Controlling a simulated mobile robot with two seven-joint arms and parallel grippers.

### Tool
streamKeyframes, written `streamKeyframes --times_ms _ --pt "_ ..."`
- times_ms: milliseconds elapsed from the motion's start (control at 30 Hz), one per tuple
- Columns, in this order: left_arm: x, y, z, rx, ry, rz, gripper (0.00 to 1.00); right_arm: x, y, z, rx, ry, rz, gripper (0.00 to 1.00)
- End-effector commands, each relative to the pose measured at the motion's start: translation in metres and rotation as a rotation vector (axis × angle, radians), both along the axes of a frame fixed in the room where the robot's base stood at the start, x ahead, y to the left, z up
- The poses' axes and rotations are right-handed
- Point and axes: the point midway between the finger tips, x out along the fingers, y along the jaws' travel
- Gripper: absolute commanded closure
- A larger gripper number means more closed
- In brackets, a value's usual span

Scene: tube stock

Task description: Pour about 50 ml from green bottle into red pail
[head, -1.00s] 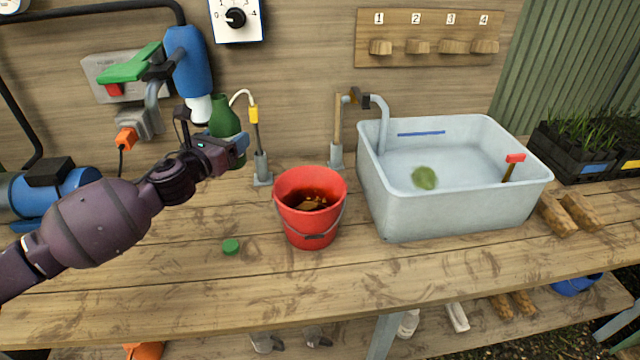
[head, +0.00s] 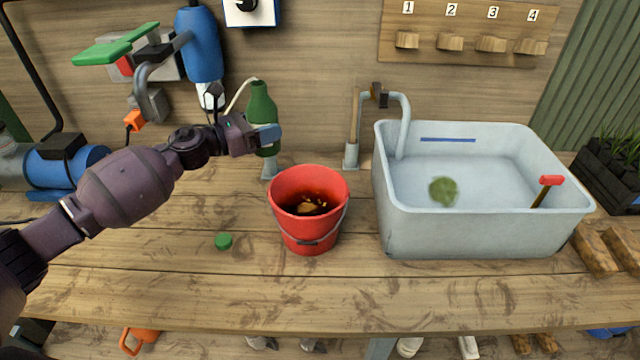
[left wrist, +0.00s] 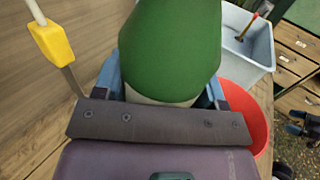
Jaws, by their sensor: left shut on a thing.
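The green bottle (head: 262,104) is upright, uncapped, and held in the air behind the red pail. My left gripper (head: 266,136) is shut on its lower part. In the left wrist view the bottle (left wrist: 170,50) fills the space between the fingers (left wrist: 165,95). The red pail (head: 309,226) stands on the bench, in front of and slightly right of the bottle, with brown bits inside. Part of the pail also shows in the left wrist view (left wrist: 246,112). My right gripper is not in view.
A green cap (head: 223,241) lies on the bench left of the pail. A grey-blue basin (head: 480,232) of water stands close on the right, with a tap (head: 403,125) behind its left side. The front of the bench (head: 300,295) is clear.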

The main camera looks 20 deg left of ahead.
Motion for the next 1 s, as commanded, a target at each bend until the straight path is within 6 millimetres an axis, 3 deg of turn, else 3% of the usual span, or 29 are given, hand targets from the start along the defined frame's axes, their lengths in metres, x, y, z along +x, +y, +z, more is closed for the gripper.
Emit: streamKeyframes --times_ms 400,1000 --pt "-0.018 -0.014 -0.006 -0.001 -0.002 -0.162 0.69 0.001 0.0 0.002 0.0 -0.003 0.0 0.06" --pt "-0.021 -0.015 -0.016 0.046 -0.02 -0.168 0.69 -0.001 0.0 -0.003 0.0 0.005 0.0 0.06"
